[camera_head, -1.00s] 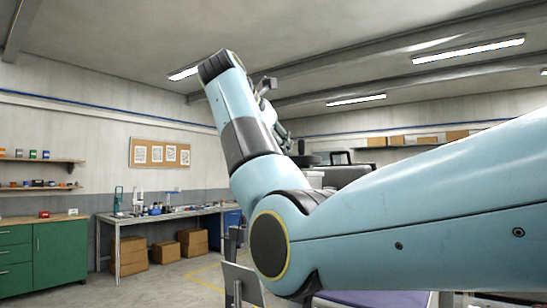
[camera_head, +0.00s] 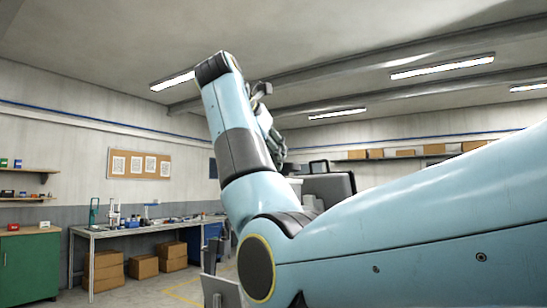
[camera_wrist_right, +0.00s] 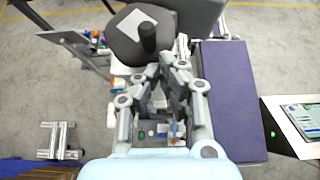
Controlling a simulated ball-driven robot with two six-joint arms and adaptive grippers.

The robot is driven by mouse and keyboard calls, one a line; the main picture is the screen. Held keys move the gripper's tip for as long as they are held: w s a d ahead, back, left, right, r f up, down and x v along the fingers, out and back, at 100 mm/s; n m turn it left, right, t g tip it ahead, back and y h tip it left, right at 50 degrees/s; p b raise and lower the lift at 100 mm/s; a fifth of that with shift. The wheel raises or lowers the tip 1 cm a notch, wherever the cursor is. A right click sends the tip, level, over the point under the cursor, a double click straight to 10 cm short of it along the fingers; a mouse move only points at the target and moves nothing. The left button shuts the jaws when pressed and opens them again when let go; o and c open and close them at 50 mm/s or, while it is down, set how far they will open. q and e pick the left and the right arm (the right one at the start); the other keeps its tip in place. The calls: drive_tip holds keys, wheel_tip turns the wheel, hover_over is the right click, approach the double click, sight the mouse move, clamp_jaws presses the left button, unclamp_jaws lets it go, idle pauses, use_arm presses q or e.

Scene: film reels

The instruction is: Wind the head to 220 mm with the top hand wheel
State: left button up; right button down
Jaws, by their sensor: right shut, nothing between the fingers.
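My right gripper (camera_wrist_right: 161,72) is shut and empty in the right wrist view, with its fingertips close together. Just past the fingertips is a dark rounded part (camera_wrist_right: 124,50) with a black upright knob (camera_wrist_right: 148,38) and a pale patch; it may be the top hand wheel, but I cannot tell for sure. I cannot tell whether the fingertips touch it. In the head view the right gripper (camera_head: 272,135) shows beside my raised forearm, partly hidden by it. A dark boxy machine part (camera_head: 328,187) stands behind my arm. No millimetre scale is readable. My left gripper is out of view.
In the right wrist view a purple-blue flat surface (camera_wrist_right: 232,100) lies right of the gripper, and a white panel with a screen (camera_wrist_right: 305,120) is farther right. A metal frame (camera_wrist_right: 62,140) stands at left. A workbench (camera_head: 150,228) is along the far wall.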

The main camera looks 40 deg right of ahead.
drive_tip(key=shift+w+d, duration=0.25)
drive_tip(key=shift+w, duration=0.05)
drive_tip(key=shift+w, duration=0.15)
drive_tip(key=shift+w+a+p, duration=0.25)
drive_tip(key=shift+w+p, duration=0.2)
drive_tip(key=shift+w, duration=0.05)
drive_tip(key=shift+w, duration=0.1)
drive_tip(key=a, duration=0.3)
drive_tip(key=shift+w+a+p, duration=0.15)
drive_tip(key=shift+w+p, duration=0.15)
idle(0.5)
